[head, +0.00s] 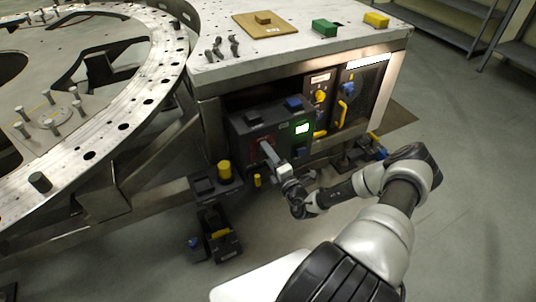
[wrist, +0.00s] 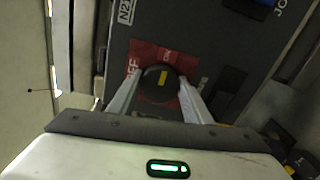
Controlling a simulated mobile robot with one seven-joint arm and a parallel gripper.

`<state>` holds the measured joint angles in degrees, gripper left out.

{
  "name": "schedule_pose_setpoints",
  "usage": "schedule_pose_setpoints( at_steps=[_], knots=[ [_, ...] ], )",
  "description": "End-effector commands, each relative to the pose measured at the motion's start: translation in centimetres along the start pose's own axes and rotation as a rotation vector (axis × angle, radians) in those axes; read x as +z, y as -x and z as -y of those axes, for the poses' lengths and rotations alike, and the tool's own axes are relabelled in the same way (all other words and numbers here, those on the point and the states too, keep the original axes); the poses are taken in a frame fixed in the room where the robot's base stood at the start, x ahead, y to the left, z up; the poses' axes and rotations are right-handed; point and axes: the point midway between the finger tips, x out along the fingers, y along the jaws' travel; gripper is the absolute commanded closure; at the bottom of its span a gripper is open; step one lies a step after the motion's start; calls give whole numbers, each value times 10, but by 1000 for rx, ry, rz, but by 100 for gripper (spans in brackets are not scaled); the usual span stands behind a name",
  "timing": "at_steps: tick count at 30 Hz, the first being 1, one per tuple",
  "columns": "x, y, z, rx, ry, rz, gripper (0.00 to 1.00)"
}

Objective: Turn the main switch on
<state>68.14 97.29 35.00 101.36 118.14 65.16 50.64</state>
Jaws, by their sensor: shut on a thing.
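The main switch is a round dark knob (wrist: 156,84) with a short yellow mark, on a red plate (wrist: 148,50) lettered ON and partly OFF in the wrist view. The mark runs nearly upright in that view, just below the ON lettering. My gripper (wrist: 161,92) is shut on the knob, one finger on each side. In the head view my gripper (head: 266,149) reaches the front of the dark control box (head: 240,127); its fingers hide most of the knob there.
A yellow-capped post (head: 224,170) is at lower left. Open floor (head: 470,170) lies right.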

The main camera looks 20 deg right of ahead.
Motion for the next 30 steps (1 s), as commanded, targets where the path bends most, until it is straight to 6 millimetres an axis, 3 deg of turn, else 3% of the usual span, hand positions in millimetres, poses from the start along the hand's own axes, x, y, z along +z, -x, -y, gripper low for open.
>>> schedule_pose_setpoints(
  at_steps=[3,4,7,16,20,30],
  knots=[
    [-2,1,2,-4,-4,-3,78],
    [-2,1,2,-4,-4,-3,50],
    [-2,1,1,-3,-3,-2,36],
    [0,2,0,-1,-1,-1,36],
    [0,12,0,-2,-1,0,36],
    [0,89,-1,-4,-3,1,36]
  ],
)
